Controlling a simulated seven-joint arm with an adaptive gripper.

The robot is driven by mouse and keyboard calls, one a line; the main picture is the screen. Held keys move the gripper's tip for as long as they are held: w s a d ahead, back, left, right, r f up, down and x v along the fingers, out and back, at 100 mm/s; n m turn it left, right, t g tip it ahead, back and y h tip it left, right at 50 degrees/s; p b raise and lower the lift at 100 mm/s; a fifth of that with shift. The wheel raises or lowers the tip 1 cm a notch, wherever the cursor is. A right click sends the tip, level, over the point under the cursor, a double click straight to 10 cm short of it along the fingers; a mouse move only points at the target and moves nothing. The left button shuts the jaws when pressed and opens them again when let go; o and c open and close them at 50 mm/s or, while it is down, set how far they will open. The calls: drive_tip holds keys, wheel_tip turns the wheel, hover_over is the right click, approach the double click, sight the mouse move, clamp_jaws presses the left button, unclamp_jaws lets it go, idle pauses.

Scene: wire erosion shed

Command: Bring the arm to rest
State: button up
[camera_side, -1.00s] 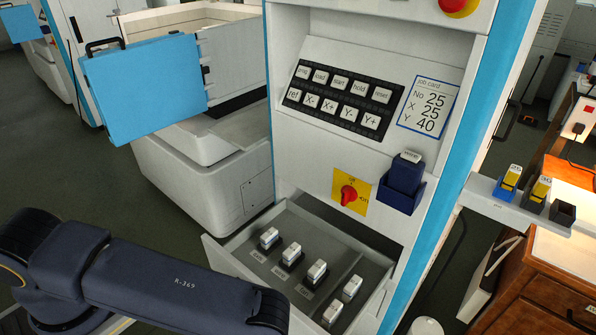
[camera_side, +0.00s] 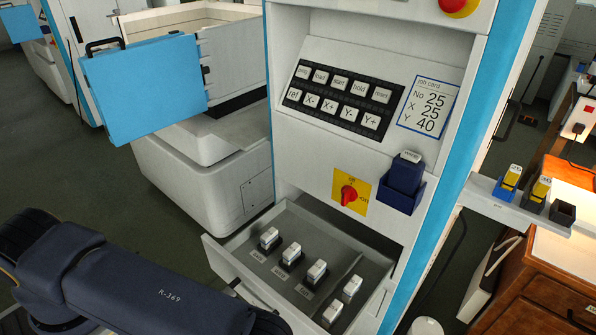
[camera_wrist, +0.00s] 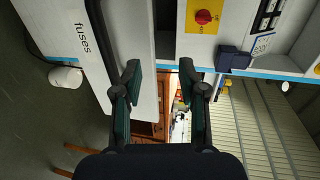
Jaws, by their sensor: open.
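My gripper (camera_wrist: 159,84) shows in the wrist view, with its two fingers apart and nothing between them. The floor-side furniture and part of a white panel show beyond the gap. A dark arm link of mine (camera_side: 150,295) crosses the lower left of the side view. My gripper is outside the side view. The open drawer (camera_side: 232,262) under the control panel holds several small white-topped blocks. Its front, marked "fuses" (camera_wrist: 83,38), is left of my fingers in the wrist view. I cannot tell the distance between them.
A red switch on a yellow plate (camera_side: 348,195) and a dark blue holder (camera_side: 403,188) are on the machine front. A shelf with yellow-and-blue blocks (camera_side: 483,186) juts out at right. A blue door (camera_side: 145,88) stands open at left. Floor at far left is clear.

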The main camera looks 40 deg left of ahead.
drive_tip(key=w+r+n+t+y, duration=0.1)
drive_tip(key=w+r+n+y, duration=0.5)
drive_tip(key=w+r+n, duration=0.8)
drive_tip(key=w+a+r+n+h, duration=0.1)
drive_tip(key=w+a+r+n, duration=0.1)
drive_tip(key=w+r, duration=0.5)
drive_tip(key=w+a+r+n+h, duration=0.1)
drive_tip(key=w+a+r+n, duration=0.2)
drive_tip(key=r, duration=0.9)
drive_tip(key=s+a+r+m+g+h, duration=0.1)
drive_tip(key=s+a+r+g+h, duration=0.15)
drive_tip(key=s+r+h, duration=0.45)
drive_tip(key=s+a+f+g+y, duration=0.1)
drive_tip(key=s+f+g, duration=0.3)
drive_tip(key=s, duration=0.4)
drive_tip(key=s+a+f+g+y, duration=0.1)
drive_tip(key=s+f+g+y, duration=0.1)
drive_tip(key=s, duration=0.6)
drive_tip(key=shift+a+f+g, duration=0.25)
drive_tip(key=shift+f+g, duration=0.65)
drive_tip(key=shift+g, duration=0.35)
